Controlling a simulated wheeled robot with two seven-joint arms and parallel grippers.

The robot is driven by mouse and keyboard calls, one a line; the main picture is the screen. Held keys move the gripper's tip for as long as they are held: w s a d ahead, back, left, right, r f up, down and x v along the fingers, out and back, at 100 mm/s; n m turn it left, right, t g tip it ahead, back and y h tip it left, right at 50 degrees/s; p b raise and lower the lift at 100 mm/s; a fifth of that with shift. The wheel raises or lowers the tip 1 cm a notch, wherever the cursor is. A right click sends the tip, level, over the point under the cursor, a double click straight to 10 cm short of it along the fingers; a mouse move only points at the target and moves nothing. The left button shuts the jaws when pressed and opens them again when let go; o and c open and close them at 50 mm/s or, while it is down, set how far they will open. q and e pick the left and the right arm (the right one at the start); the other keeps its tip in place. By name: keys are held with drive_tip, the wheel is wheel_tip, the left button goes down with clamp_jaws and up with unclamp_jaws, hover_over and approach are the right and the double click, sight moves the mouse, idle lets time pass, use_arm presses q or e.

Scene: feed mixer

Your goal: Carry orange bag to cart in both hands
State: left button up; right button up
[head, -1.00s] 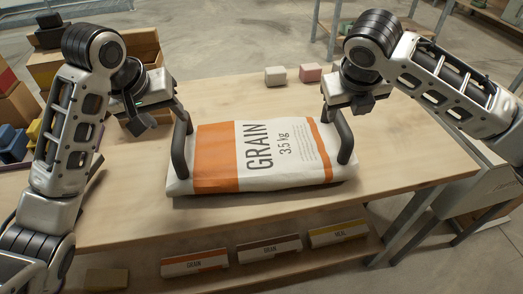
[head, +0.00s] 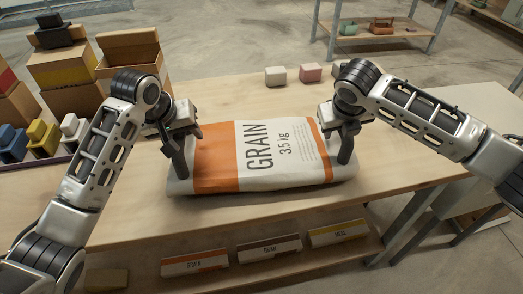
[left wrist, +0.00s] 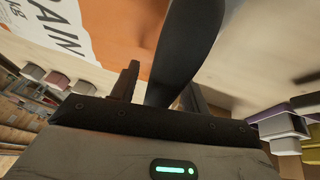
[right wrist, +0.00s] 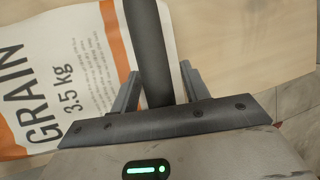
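The orange and white grain bag (head: 280,160) lies flat on the wooden table, with a dark upright handle at each end. My left gripper (head: 178,142) is at the left handle (head: 179,165). In the left wrist view that handle (left wrist: 182,45) passes between the two fingers, with a gap to one finger. My right gripper (head: 342,128) is at the right handle (head: 346,152). In the right wrist view that handle (right wrist: 146,45) stands between the fingers, with a gap at the right finger. Both grippers look open around the handles. The cart cannot be identified.
The wooden table (head: 420,155) is bare right of the bag. Cardboard boxes (head: 132,55) and coloured bins (head: 42,137) stand at the left. Labelled boxes (head: 268,248) lie on the lower shelf.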

use_arm(q)
clamp_jaws()
use_arm(e)
clamp_jaws()
idle(0.9)
